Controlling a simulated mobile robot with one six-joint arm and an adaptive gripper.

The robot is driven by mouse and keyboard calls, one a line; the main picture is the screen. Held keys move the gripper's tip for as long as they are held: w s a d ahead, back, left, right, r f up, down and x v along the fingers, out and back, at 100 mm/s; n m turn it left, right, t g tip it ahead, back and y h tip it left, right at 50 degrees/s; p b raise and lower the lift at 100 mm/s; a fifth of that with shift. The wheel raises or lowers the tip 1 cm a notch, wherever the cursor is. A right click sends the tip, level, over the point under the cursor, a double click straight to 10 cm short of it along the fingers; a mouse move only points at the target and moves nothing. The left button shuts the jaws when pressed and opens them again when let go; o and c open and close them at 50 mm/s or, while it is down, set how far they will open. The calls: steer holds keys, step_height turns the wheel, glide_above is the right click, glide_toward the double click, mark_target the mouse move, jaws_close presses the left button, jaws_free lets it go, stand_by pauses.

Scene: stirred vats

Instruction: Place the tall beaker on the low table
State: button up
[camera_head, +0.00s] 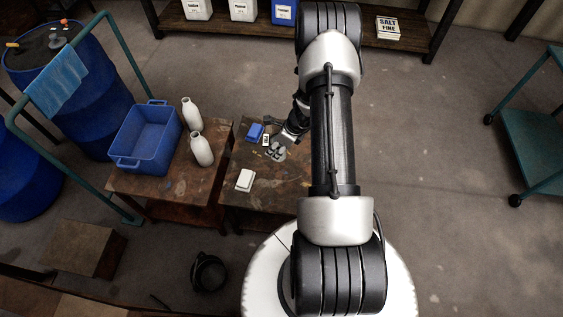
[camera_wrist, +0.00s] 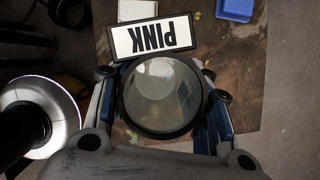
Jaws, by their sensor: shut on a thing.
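The tall beaker (camera_wrist: 162,96) shows from above in the wrist view as a clear round vessel with a dark rim. My gripper (camera_wrist: 163,86) is shut on it, with a finger on each side. In the head view my gripper (camera_head: 277,149) is over the right-hand brown table (camera_head: 262,190), which seems to be the low table. A white plate marked PINK (camera_wrist: 153,38) is close against the beaker's rim; I cannot tell whether it is fixed to it. The beaker's base is hidden, so I cannot tell whether it touches the tabletop (camera_wrist: 245,85).
A blue box (camera_head: 255,132) and a white box (camera_head: 245,180) are on the same table. The adjoining table on the left (camera_head: 170,188) holds a blue crate (camera_head: 148,140) and two white bottles (camera_head: 201,148). A black bucket (camera_head: 208,273) stands on the floor.

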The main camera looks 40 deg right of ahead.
steer(key=shift+s+d+f+m, duration=0.25)
steer(key=shift+d+m, duration=0.15)
steer(key=shift+d, duration=0.15)
steer(key=shift+s+d+f, duration=0.1)
steer(key=shift+d+f, duration=0.05)
steer(key=shift+f, duration=0.05)
steer(key=b, duration=0.8)
glide_above(281, 185)
steer(key=w+d, duration=0.2)
step_height(281, 185, down, 20)
steer(key=shift+s+r, duration=0.15)
steer(key=shift+r, duration=0.05)
steer(key=shift+f, duration=0.15)
steer(key=o, duration=1.1)
steer(key=shift+c, duration=0.2)
